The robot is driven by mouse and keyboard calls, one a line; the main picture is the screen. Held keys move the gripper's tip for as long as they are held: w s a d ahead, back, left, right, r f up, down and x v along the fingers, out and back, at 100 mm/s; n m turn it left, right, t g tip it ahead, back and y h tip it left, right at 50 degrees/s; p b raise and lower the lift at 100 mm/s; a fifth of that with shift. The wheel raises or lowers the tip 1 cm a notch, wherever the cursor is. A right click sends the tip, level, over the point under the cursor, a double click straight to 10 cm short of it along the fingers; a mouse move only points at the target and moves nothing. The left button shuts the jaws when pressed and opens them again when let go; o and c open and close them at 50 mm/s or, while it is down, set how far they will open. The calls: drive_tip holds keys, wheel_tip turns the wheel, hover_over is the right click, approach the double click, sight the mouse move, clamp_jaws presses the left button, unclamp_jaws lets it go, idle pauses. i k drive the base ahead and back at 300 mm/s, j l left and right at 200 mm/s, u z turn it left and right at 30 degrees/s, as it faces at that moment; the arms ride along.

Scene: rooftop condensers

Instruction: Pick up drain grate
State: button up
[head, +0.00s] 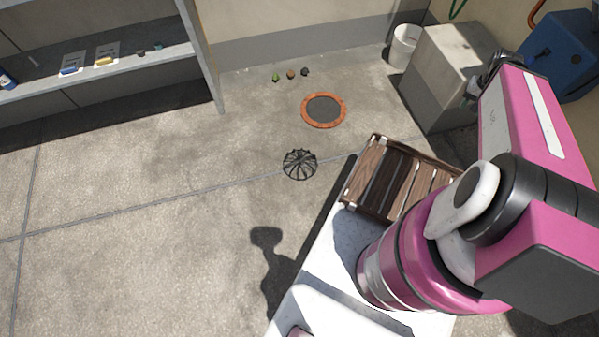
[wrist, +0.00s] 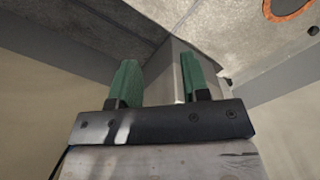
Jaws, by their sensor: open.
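The drain grate appears to be the black, domed, ribbed piece (head: 300,164) on the concrete floor, near the middle of the head view. Nothing covers it there, and it does not show in the wrist view. My gripper (wrist: 160,62) has two green fingers held apart with nothing between them. In the head view my arm reaches up the right side, well to the right of the grate, and the fingers cannot be made out clearly.
A slatted wooden crate (head: 352,192) is just right of the grate. An orange-rimmed dark disc (head: 343,121) and several small items (head: 290,75) lie behind it. A concrete block (head: 440,62), white bucket (head: 404,48) and blue box (head: 572,52) stand back right. Floor left is clear before the shelf (head: 165,58).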

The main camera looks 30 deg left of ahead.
sight(300, 159)
drive_tip(key=k+l+u, duration=0.1)
drive_tip(key=u, duration=1.9)
drive_tip(key=k+l, duration=0.15)
drive_tip(key=k, duration=0.55)
drive_tip(key=u, duration=0.05)
